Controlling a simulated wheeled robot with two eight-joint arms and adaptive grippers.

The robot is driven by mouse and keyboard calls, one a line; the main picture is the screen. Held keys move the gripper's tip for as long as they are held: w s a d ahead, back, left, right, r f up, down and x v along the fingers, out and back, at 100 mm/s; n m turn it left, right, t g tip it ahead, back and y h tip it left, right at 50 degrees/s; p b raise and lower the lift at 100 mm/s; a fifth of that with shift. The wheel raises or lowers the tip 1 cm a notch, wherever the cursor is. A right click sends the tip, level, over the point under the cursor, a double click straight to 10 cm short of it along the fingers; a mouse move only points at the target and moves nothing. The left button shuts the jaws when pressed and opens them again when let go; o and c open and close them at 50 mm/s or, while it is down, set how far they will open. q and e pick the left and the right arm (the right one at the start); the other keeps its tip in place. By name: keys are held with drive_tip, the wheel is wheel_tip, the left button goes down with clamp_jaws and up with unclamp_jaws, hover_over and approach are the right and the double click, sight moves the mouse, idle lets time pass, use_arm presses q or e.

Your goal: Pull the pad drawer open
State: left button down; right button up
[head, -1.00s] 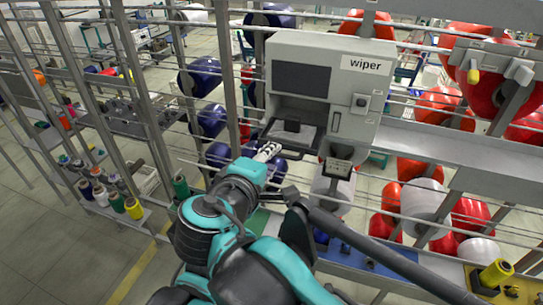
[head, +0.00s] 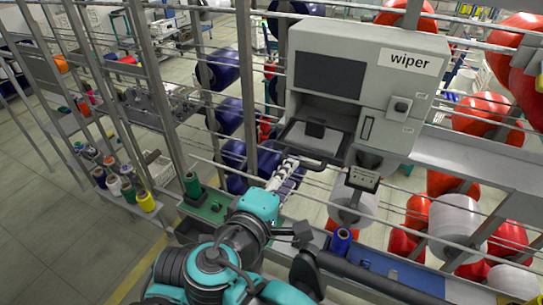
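The grey machine (head: 365,75) labelled "wiper" stands on the rack. A dark handle bar (head: 312,162) runs along the drawer's front. My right gripper (head: 287,170) is at the left front of the drawer, close to the handle bar. Its pale fingers point up toward the bar; whether they are closed around it cannot be made out. My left gripper is not in view.
A rack with grey rails surrounds the machine. Blue rolls (head: 229,117) hang to the left, red rolls (head: 492,113) to the right. A spool shelf (head: 128,208) stands at lower left. A blue spool (head: 341,241) stands below the machine.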

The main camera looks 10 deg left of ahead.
sight(300, 164)
drive_tip(key=p+x, duration=0.1)
drive_tip(key=x, duration=0.6)
drive_tip(key=shift+d, duration=0.15)
drive_tip(key=shift+s, duration=0.1)
clamp_jaws()
